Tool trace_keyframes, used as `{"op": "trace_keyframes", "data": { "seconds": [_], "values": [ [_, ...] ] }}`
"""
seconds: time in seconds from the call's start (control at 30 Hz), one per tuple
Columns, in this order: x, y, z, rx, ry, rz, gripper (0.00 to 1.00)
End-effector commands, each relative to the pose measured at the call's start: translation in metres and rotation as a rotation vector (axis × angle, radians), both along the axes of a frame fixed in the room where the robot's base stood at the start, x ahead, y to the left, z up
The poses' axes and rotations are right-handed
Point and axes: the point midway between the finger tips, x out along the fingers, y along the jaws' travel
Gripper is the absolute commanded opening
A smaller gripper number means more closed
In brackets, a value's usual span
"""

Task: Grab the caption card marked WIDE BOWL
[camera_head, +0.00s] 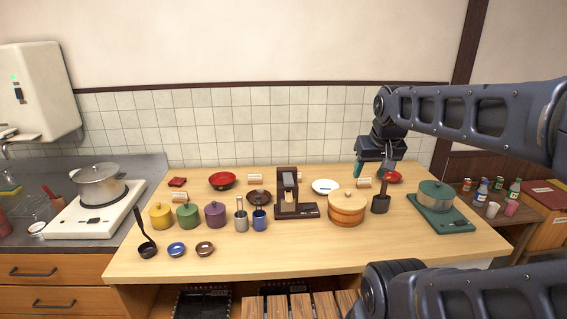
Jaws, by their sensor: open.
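Several small cream caption cards stand on the wooden table in the head view: one card (255,179) right of a red bowl (222,181), one card (177,196) at the left behind the yellow pot, and one card (364,183) between a white plate (325,186) and a red dish (393,177). Their lettering is too small to read, so I cannot tell which says WIDE BOWL. My gripper (372,172) points down near the back right of the table, over or behind the right-hand card. It is open, and I see nothing held in it.
A lidded wooden tub (346,208), a dark brown stand (295,205) and a dark brown holder (380,203) stand in front of my gripper. Coloured lidded pots line the left. The table's front strip is mostly clear.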

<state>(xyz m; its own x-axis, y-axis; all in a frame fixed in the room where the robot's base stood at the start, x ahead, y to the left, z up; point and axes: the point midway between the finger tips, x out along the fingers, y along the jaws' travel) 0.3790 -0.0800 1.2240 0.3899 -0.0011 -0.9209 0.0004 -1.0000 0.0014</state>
Motion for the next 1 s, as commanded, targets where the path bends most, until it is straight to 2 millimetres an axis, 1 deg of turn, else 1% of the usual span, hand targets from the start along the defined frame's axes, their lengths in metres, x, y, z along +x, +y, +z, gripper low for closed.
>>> {"op": "trace_keyframes", "data": {
  "seconds": [0.23,0.37,0.47,0.7,0.87,1.0],
  "values": [
    [0.002,0.000,0.001,0.002,0.001,-0.004,0.53],
    [0.014,0.000,0.007,0.014,0.014,-0.034,0.53],
    [0.034,0.001,0.015,0.034,0.033,-0.085,0.53],
    [0.096,0.003,0.033,0.080,0.087,-0.245,0.53],
    [0.140,0.006,0.038,0.100,0.119,-0.355,0.53],
    [0.180,0.011,0.038,0.115,0.141,-0.453,0.53]
  ]
}}
